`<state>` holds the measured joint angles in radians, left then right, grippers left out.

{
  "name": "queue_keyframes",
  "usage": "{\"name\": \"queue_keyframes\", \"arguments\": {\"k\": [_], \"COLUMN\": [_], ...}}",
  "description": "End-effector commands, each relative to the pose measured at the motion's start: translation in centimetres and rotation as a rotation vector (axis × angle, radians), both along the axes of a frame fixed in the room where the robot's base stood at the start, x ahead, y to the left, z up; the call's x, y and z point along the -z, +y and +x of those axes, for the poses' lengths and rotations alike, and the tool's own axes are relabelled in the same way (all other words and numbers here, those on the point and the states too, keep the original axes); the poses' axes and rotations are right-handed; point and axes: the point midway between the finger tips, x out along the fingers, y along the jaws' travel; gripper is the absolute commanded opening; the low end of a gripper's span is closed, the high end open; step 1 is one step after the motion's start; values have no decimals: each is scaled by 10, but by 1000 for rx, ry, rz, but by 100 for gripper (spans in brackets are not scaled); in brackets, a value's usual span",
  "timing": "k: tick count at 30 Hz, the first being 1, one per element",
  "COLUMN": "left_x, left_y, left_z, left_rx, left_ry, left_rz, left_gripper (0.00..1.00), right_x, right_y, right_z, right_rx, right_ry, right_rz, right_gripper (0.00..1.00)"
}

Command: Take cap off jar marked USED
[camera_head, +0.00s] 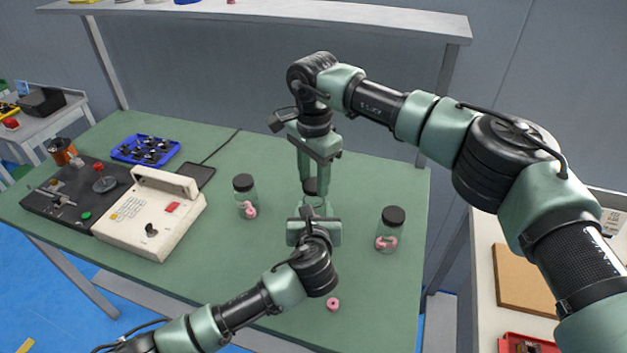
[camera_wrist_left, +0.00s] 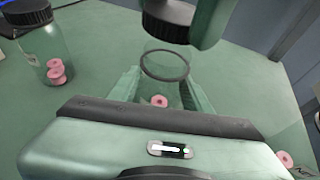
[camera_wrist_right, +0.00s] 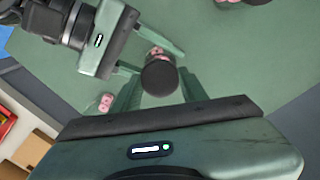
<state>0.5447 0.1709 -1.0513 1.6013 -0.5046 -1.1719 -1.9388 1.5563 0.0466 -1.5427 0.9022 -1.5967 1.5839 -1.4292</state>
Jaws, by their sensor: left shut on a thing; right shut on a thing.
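A clear jar (camera_head: 316,207) stands mid-table, with a pink spool (camera_wrist_left: 160,101) showing low in its glass. My left gripper (camera_head: 314,217) is shut around the jar from the near side; its fingers flank the glass in the left wrist view. My right gripper (camera_head: 312,185) comes down from above, shut on the black cap (camera_wrist_left: 168,20), which also shows between its fingers in the right wrist view (camera_wrist_right: 159,78). In the left wrist view the cap sits above the jar's dark rim ring, apparently apart from it. I cannot read any USED mark.
Capped jars with pink spools stand to the left (camera_head: 246,196) and right (camera_head: 390,230). A loose pink spool (camera_head: 332,304) lies near the front edge. A shelf (camera_head: 270,12) spans the back.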

Motion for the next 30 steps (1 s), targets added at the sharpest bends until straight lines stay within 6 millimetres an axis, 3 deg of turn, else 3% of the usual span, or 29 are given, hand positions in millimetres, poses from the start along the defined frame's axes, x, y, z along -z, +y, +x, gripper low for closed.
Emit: {"name": "queue_keyframes", "arguments": {"k": [7,14,15,17,30], "left_x": [1,1,1,1,-3], "left_y": [0,0,0,0,0], "left_z": [0,0,0,0,-9], "left_rx": [-1,-1,-1,-1,1], "left_ry": [2,2,2,1,1], "left_rz": [1,1,1,1,0], "left_gripper": [0,0,60,74,74], "right_x": [-30,-32,-32,-32,-33], "right_y": [0,0,0,0,0], "right_z": [1,0,0,0,0], "right_rx": [0,0,0,0,0], "right_ry": [-2,-1,-1,-1,-1], "right_rz": [1,1,1,1,1], "right_gripper": [0,0,0,0,0]}}
